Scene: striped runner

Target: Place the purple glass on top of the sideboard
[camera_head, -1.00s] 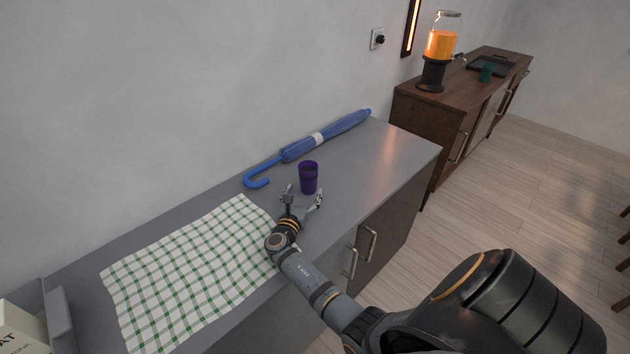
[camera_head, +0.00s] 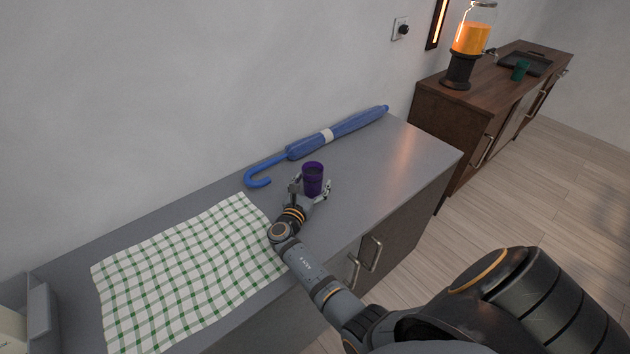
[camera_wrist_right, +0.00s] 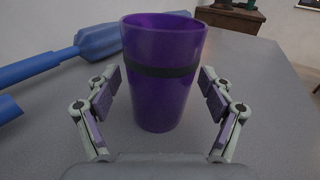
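The purple glass (camera_head: 313,180) stands upright on the grey counter (camera_head: 385,165). My right gripper (camera_head: 310,192) is open around its near side, with one finger on each side. In the right wrist view the glass (camera_wrist_right: 162,75) stands between the open fingers of the gripper (camera_wrist_right: 160,97), with a gap on both sides. The brown wooden sideboard (camera_head: 440,105) stands against the wall at the upper right, beyond the counter. My left gripper is not in view.
A blue umbrella (camera_head: 330,135) lies behind the glass. A green checked cloth (camera_head: 185,270) covers the counter's left part. On the sideboard stand a juice dispenser (camera_head: 468,50), a dark tray (camera_head: 525,63) and a green cup (camera_head: 520,70). A grey box (camera_head: 40,315) is at lower left.

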